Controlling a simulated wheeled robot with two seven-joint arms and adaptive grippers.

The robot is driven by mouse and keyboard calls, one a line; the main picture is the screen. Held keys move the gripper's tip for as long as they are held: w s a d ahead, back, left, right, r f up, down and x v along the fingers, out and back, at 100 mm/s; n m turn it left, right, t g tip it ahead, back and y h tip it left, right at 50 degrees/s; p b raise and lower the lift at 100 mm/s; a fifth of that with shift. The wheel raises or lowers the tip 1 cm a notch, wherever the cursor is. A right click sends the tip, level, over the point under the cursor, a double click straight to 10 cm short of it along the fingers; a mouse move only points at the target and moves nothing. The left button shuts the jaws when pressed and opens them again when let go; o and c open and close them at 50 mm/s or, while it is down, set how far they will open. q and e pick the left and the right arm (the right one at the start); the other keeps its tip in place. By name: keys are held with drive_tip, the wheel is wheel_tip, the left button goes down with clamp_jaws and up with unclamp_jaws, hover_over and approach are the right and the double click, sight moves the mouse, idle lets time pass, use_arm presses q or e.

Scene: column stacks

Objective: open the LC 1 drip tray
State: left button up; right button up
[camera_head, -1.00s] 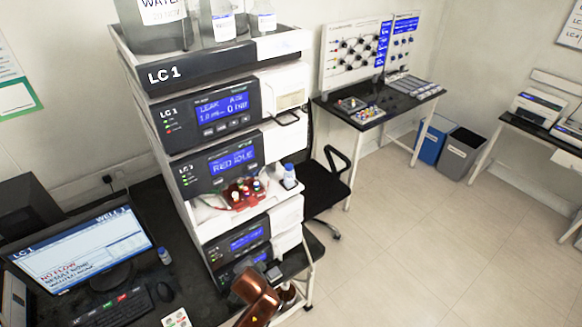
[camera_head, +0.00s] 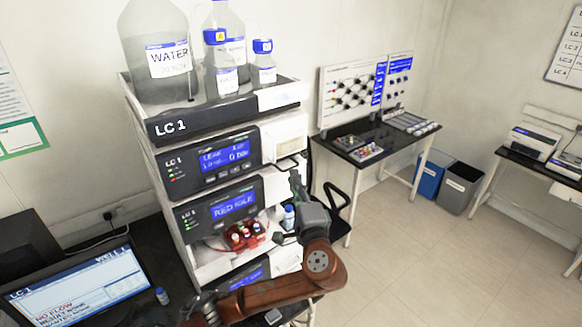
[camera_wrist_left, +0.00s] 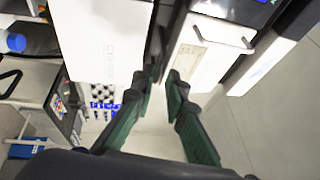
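The LC 1 stack (camera_head: 170,128) stands left of centre in the head view. Its upper module (camera_head: 181,175) has a blue display with LEAK text. A white front section (camera_head: 284,138) with a dark handle (camera_head: 292,161) is at that module's right; I cannot tell for certain that it is the drip tray. My left gripper (camera_head: 296,178) is raised just below and beside this handle. In the left wrist view its two green-padded fingers (camera_wrist_left: 160,76) are apart, with nothing between them. A white front with a handle (camera_wrist_left: 222,38) shows beyond the fingertips.
Bottles (camera_head: 168,58) stand on top of the stack. A red vial holder (camera_head: 244,236) and a small blue-capped bottle (camera_head: 289,217) sit lower down. A monitor (camera_head: 82,287) is at left. A side table (camera_head: 375,150) stands behind.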

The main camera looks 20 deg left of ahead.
use_arm(q)
drive_tip(key=p+x, duration=0.1)
drive_tip(key=x, duration=0.4)
drive_tip(key=shift+c, duration=0.7)
drive_tip(key=shift+c, duration=0.8)
clamp_jaws()
